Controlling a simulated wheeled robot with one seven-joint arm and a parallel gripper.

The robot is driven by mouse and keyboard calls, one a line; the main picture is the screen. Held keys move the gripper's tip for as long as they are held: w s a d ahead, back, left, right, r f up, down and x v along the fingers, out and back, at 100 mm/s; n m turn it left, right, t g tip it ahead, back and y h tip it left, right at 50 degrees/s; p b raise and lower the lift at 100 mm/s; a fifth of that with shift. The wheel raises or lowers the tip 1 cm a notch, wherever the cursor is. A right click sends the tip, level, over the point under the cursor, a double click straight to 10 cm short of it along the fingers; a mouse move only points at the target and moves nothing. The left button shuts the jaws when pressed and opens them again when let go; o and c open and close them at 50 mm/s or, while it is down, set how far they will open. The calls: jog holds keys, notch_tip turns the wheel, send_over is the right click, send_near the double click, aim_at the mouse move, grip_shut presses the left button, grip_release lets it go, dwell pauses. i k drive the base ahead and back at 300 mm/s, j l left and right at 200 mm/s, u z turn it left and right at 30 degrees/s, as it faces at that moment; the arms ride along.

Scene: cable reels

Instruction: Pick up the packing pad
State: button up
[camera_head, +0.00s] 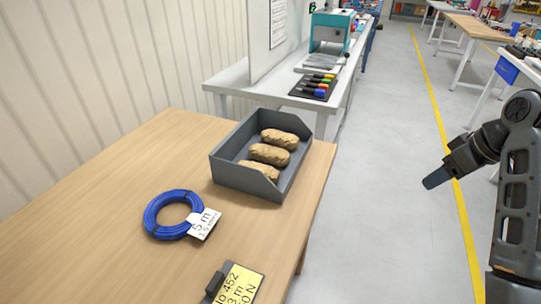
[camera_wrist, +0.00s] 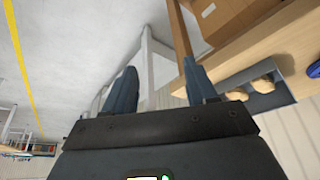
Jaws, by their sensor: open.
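Several crumpled brown paper packing pads lie in a row in a grey open bin (camera_head: 235,178) on the wooden table. One pad (camera_head: 280,138) is at the back, one (camera_head: 269,154) in the middle, and one (camera_head: 260,170) at the front, partly hidden by the bin wall. The bin (camera_wrist: 284,96) and two pads also show at the right of the wrist view. My gripper (camera_head: 434,180) is well to the right of the table, over the floor. Its two fingers (camera_wrist: 162,85) are apart with nothing between them.
A blue cable coil (camera_head: 166,226) with a white tag lies left of the bin on the table (camera_head: 110,190). A yellow label card (camera_head: 238,286) is at the front edge. A white bench (camera_head: 238,83) with markers stands behind. A cardboard box (camera_wrist: 228,18) shows in the wrist view.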

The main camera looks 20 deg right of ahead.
aim_at(265, 154)
jog(key=i+l+z, duration=0.4)
jog(key=i, duration=0.35)
jog(key=i+l+z, duration=0.2)
jog(key=i, duration=0.2)
